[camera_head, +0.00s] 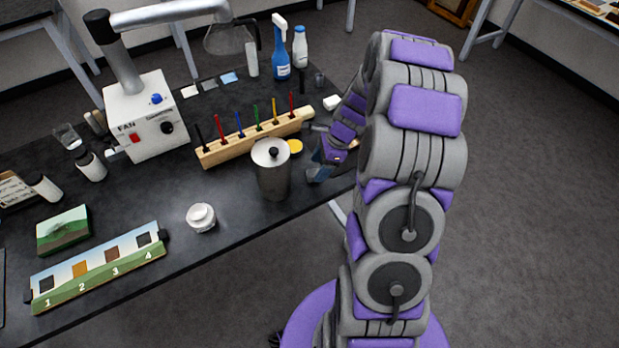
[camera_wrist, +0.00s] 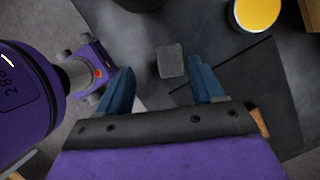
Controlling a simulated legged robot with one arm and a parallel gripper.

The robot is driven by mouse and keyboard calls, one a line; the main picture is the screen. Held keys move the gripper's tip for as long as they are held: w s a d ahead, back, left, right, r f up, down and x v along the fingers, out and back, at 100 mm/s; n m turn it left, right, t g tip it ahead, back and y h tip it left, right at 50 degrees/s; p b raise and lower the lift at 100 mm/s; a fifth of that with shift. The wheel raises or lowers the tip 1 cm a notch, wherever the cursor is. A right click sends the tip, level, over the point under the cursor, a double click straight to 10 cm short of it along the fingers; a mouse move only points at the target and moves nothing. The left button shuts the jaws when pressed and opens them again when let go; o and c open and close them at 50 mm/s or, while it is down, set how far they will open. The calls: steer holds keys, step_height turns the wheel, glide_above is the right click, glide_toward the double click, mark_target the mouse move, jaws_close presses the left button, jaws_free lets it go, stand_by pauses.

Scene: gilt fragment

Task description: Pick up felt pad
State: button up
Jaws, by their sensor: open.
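A small grey square with rounded corners, which looks like the felt pad (camera_wrist: 171,61), lies on the dark tabletop in the wrist view. My gripper (camera_wrist: 160,68) is open, with its two blue fingers apart. The pad shows just beyond the fingertips, closer to the right finger, and nothing is held. The height of the fingers above the pad is hard to tell. In the head view my gripper (camera_head: 316,168) is low over the table's right end, right of a metal canister (camera_head: 272,172). I cannot make out the pad there; the gripper and arm cover that area.
A wooden rack (camera_head: 250,138) with coloured tools stands behind the canister. A dark flat sheet (camera_wrist: 250,95) lies right of the pad. The table's edge is near.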

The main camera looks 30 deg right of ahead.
mark_target(313, 173)
steer(key=shift+w+d+f, duration=0.1)
steer(key=shift+d+f, duration=0.15)
steer(key=f, duration=0.1)
steer(key=f+b, duration=0.1)
steer(key=w+d+f, duration=0.1)
steer(key=shift+w+f+b, duration=0.1)
steer(key=shift+f+b, duration=0.05)
steer(key=shift+b, duration=0.2)
steer(key=shift+a+f, duration=0.6)
steer(key=shift+a, duration=0.05)
steer(key=shift+a+r, duration=0.2)
steer(key=shift+a, duration=0.6)
steer(key=shift+c, duration=0.6)
steer(key=shift+d+f, duration=0.15)
steer(key=shift+d, duration=0.85)
steer(key=c, duration=0.7)
steer(key=shift+a, duration=0.4)
steer(key=shift+c, duration=1.4)
steer(key=shift+a, duration=0.25)
steer(key=shift+a+r, duration=0.1)
steer(key=shift+r, duration=0.1)
